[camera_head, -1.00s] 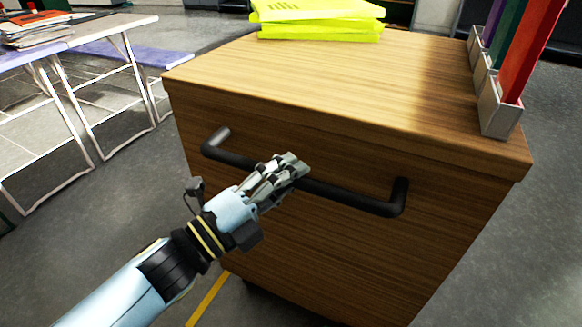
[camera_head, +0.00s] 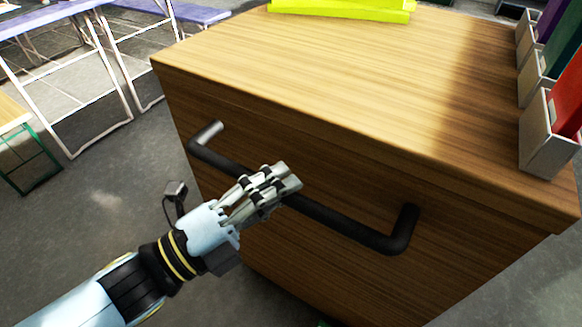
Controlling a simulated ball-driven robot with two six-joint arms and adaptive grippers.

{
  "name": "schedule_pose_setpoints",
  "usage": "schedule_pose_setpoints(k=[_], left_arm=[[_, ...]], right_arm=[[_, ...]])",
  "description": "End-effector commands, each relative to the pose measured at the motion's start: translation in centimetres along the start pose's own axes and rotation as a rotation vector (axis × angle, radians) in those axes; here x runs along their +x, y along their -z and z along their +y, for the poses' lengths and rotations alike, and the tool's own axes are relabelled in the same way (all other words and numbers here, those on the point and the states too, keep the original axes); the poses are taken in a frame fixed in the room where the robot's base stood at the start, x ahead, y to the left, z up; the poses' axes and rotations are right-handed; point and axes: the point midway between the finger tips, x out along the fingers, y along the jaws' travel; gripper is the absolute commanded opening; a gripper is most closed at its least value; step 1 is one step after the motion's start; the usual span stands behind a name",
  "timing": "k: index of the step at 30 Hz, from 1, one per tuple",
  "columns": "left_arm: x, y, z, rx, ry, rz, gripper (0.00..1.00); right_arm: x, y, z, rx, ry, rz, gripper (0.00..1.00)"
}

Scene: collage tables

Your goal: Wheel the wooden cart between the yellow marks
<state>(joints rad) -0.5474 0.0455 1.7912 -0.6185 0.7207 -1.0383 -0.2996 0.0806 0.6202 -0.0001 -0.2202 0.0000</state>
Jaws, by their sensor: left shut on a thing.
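The wooden cart (camera_head: 340,80) fills the middle and right of the view, its front face toward me. A black bar handle (camera_head: 345,222) runs across that face. My left gripper (camera_head: 283,183) is shut on the handle, a little left of the bar's middle. The cart's wheels are out of view. No yellow floor mark shows in this view. My right gripper is not in view.
Bright yellow folders (camera_head: 345,8) lie on the cart's top at the back. Grey holders (camera_head: 545,135) with coloured binders stand at its right edge. Folding tables with white frames (camera_head: 70,85) stand at the left. Grey floor (camera_head: 85,230) is clear left of the cart.

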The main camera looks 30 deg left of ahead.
Motion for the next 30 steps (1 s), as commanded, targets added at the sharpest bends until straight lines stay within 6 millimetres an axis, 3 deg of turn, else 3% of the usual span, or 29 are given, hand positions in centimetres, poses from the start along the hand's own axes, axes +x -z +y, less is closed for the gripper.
schedule_pose_setpoints(k=[6, 21, 22, 28, 30], left_arm=[[-1.5, 0.6, 0.2, 0.002, -0.015, 0.0, 0.0], [-1.9, 0.7, 0.2, 0.003, -0.016, 0.0, 0.0], [-1.9, 0.7, 0.2, 0.003, -0.016, 0.0, 0.17], [-1.8, 0.7, 0.0, 0.002, -0.01, 0.0, 0.43], [-1.7, 0.7, -0.1, 0.001, -0.008, 0.0, 0.44]], right_arm=[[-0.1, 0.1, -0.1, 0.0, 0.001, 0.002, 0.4], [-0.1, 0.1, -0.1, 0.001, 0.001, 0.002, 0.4], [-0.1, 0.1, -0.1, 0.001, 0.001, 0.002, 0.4], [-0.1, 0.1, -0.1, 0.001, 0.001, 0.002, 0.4], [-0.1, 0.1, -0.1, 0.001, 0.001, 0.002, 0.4]])
